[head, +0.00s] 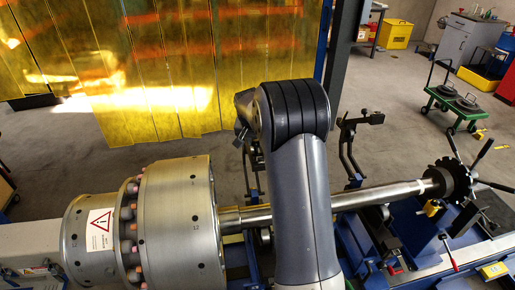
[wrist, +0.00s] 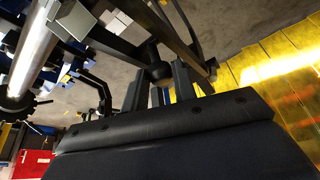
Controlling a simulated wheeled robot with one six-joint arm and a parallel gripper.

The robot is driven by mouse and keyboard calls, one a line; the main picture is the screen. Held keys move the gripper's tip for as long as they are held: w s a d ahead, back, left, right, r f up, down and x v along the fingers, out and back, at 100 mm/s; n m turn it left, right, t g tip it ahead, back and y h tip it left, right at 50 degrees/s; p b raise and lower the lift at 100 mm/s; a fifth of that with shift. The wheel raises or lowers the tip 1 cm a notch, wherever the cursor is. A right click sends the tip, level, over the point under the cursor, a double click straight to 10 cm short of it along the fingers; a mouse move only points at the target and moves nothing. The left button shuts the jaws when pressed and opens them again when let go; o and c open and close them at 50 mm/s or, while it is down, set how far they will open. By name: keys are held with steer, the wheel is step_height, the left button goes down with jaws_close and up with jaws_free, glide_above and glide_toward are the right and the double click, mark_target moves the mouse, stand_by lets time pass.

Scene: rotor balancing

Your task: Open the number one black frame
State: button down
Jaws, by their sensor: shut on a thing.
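My gripper (wrist: 160,84) is shut on a round black knob (wrist: 157,70) in the wrist view. The knob sits on the number one black frame (wrist: 185,40), whose dark bars run up and away from the fingers. In the head view my arm covers most of this frame (head: 253,160); only parts of it show left of the arm, above the shaft. My gripper in the head view (head: 243,114) is largely hidden behind my wrist. Whether the frame is open or closed cannot be told.
The steel shaft (head: 385,194) runs right from the large drum (head: 180,215) to a black toothed disc (head: 452,180). A second black frame (head: 349,155) stands right of my arm. Yellow curtains (head: 150,65) hang behind. A green cart (head: 458,101) stands at back right.

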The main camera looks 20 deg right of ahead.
steer(key=w+d+p, duration=0.1)
steer(key=w+p, duration=0.2)
steer(key=w, duration=0.6)
steer(key=shift+d+r, duration=0.3)
steer(key=shift+d, duration=0.1)
steer(key=c, duration=1.3)
jaws_free()
steer(key=shift+o, duration=0.7)
steer(key=shift+f, duration=0.2)
steer(key=shift+s, duration=0.1)
steer(key=shift+s+f, duration=0.1)
steer(key=shift+f, duration=0.05)
steer(key=b+v, duration=0.2)
steer(key=v, duration=0.9)
steer(key=shift+r, duration=0.25)
steer(key=shift+a, duration=0.1)
steer(key=shift+c, duration=0.4)
